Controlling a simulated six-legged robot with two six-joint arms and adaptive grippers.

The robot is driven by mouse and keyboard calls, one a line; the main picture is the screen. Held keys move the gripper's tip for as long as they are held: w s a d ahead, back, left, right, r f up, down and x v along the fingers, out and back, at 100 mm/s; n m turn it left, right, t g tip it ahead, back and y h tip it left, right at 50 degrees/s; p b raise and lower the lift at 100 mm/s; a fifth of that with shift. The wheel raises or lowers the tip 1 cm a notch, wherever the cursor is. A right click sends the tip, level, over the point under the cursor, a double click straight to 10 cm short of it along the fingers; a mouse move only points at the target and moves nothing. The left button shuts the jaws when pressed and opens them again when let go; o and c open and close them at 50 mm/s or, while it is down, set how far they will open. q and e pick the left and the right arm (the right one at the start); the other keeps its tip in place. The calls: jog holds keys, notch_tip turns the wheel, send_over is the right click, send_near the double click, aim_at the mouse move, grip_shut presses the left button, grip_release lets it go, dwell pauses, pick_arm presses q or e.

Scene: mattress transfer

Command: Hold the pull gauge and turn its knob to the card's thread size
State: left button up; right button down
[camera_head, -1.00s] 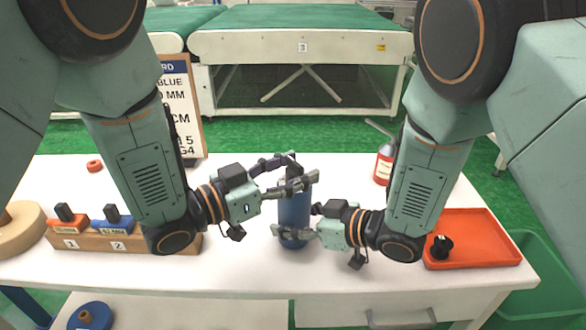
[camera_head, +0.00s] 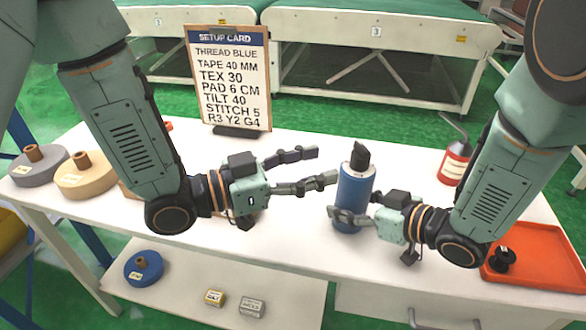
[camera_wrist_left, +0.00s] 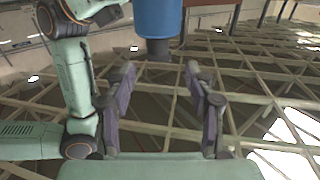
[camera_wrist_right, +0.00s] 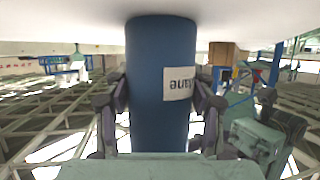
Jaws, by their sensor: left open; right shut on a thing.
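The pull gauge (camera_head: 353,190) is a blue upright cylinder with a dark knob (camera_head: 358,156) on top, standing at the table's middle. My right gripper (camera_head: 350,216) is shut around its lower body; the right wrist view shows both fingers against the blue cylinder (camera_wrist_right: 160,90) and its white label (camera_wrist_right: 179,84). My left gripper (camera_head: 325,167) is open and empty, left of the gauge at about knob height and apart from it. The left wrist view shows the blue body (camera_wrist_left: 158,18) beyond the open fingers. The setup card (camera_head: 230,75) stands behind, reading TEX 30.
A red bottle with a spout (camera_head: 456,162) stands at the back right. An orange tray (camera_head: 545,262) with a black knob-like part (camera_head: 502,259) lies at the right. Spools (camera_head: 87,177) stand at the left.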

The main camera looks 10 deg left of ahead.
pick_arm(q)
jog(key=shift+v, duration=1.6)
jog(key=m+g+h, duration=0.2)
jog(key=m+g, duration=0.9)
jog(key=g, duration=0.5)
send_near(359, 159)
jog(key=x, duration=0.3)
jog(key=w+x, duration=0.1)
jog(key=x, duration=0.2)
jog(key=f+x, duration=0.1)
jog(key=x, duration=0.2)
jog(key=shift+w+d+f, duration=0.1)
jog(key=shift+w+d, duration=0.05)
jog(key=shift+d, duration=0.35)
